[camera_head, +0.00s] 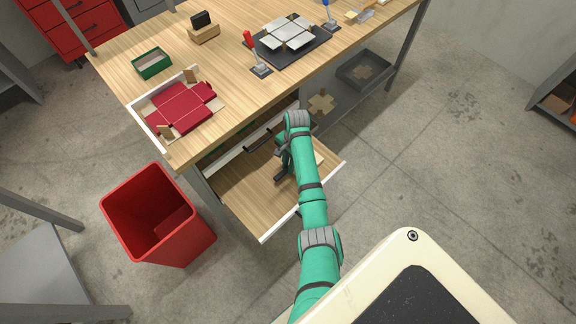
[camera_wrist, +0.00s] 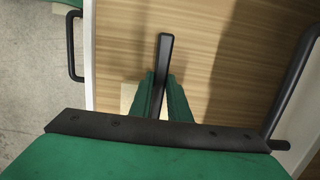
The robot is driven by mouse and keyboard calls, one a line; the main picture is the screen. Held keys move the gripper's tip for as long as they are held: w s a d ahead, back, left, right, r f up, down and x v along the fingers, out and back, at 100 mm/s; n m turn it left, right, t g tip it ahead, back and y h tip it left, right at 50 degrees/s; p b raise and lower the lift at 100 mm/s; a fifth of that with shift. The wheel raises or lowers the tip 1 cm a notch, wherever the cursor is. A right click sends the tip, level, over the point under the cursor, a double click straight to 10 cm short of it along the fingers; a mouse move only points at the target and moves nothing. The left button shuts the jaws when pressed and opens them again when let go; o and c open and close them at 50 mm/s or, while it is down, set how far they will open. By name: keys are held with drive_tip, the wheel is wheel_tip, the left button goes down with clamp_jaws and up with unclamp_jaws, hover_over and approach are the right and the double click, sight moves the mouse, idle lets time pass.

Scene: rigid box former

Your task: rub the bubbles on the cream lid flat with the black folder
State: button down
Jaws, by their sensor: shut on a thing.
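My gripper (camera_wrist: 166,88) is shut on a slim black bar, the black folder (camera_wrist: 164,58), whose end sticks out beyond the green fingers. In the head view my gripper (camera_head: 284,163) is over the open wooden drawer under the table, and the folder cannot be told apart from the dark gripper parts. I cannot tell whether the folder touches the drawer floor. A pale, cream-white panelled piece (camera_head: 290,34), which looks like the cream lid, lies on a dark board on the tabletop, well away from my gripper. Bubbles are too small to make out.
The drawer (camera_head: 235,190) has raised white edges around my gripper and a pale item partly hidden beside it. A tray with red card (camera_head: 180,105) and a red bin (camera_head: 150,215) are left.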

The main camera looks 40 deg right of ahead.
drive_tip(key=shift+a, duration=0.65)
idle(0.4)
drive_tip(key=shift+s+a+f, duration=0.15)
drive_tip(key=shift+a, duration=0.45)
idle(0.4)
drive_tip(key=shift+d, duration=0.65)
idle(0.3)
drive_tip(key=shift+d, duration=0.6)
idle(0.3)
drive_tip(key=shift+r, duration=3.55)
